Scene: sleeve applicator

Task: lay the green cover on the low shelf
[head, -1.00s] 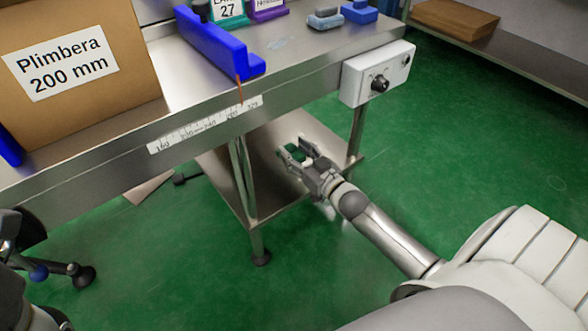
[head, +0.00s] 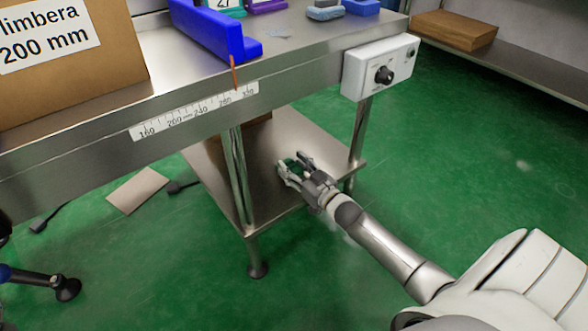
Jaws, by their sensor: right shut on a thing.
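The low shelf (head: 266,157) is a bare metal plate between the legs under the workbench. My right gripper (head: 293,163) is over the front right part of this shelf. It is shut on the small dark green cover (head: 292,165), of which only a bit shows between the fingers. I cannot tell whether the cover touches the shelf.
The metal workbench (head: 190,85) overhangs the shelf, with a control box (head: 378,73) at its right corner. A bench leg (head: 239,180) stands left of my gripper. A brown box sits at the shelf's back. A cardboard piece (head: 138,190) lies on the green floor.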

